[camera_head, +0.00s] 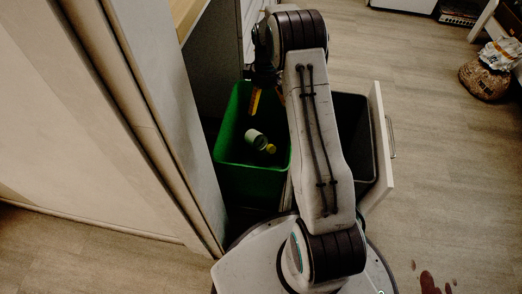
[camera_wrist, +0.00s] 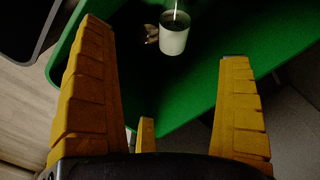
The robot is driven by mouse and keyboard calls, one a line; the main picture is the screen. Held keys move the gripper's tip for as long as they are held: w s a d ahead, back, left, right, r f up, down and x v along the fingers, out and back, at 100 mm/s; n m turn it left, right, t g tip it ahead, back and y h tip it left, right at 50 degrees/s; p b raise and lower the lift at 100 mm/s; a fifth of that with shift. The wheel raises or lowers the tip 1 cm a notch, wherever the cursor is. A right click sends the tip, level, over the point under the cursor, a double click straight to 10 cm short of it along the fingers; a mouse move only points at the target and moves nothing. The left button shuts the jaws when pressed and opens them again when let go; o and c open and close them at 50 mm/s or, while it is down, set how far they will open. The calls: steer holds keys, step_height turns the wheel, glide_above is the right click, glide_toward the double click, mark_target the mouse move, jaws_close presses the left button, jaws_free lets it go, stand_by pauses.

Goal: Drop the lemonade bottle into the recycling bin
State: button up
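The green bin (camera_head: 252,182) stands in a pull-out drawer, left of my arm in the head view. Inside it lie a pale cylinder (camera_head: 256,139) and a small yellow piece (camera_head: 271,148) close beside it. I cannot tell whether either is the lemonade bottle; no bottle shows clearly elsewhere. My gripper (camera_head: 268,102) is over the far part of the green bin. In the wrist view its yellow fingers (camera_wrist: 165,60) are spread wide with nothing between them. Beyond them, a whitish cup-like object (camera_wrist: 173,33) is inside the green bin (camera_wrist: 270,28).
A dark bin (camera_head: 355,135) stands right of the green one, partly hidden by my arm. The white drawer front (camera_head: 379,145) is on its right. A cabinet side stands close on the left. A brown bag (camera_head: 487,78) and dark red spots (camera_head: 430,283) are on the floor at right.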

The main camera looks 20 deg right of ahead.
steer(key=shift+r, duration=0.15)
step_height(320, 180, up, 12)
steer(key=shift+f, duration=0.15)
stand_by(0.6)
stand_by(0.5)
